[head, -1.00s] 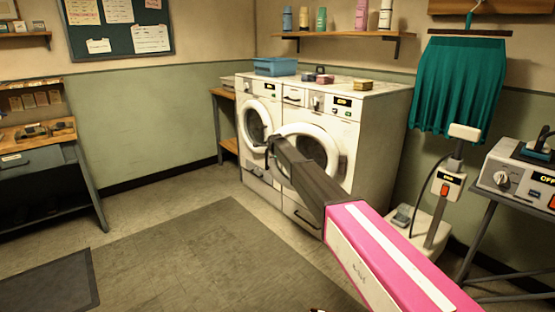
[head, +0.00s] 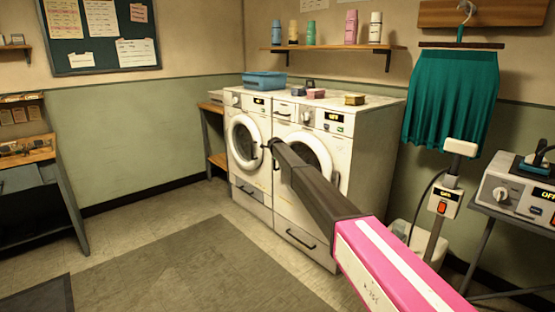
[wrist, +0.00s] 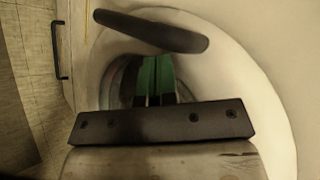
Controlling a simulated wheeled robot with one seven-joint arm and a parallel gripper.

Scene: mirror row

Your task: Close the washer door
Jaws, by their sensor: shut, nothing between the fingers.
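Two white front-loading machines stand side by side against the wall; which one is the washer is not marked legibly. The right machine (head: 350,150) has a round white-rimmed door (head: 311,137) that looks flush or nearly flush with its front; my arm covers part of it. The left machine (head: 234,112) has a round door (head: 231,150) that looks shut. Contact cannot be told.
A blue basket (head: 264,82) and small boxes sit on top of the machines. A stand with a switch box (head: 444,203) and a table with a grey device (head: 515,190) are at the right. The floor mat (head: 190,270) in front is clear.

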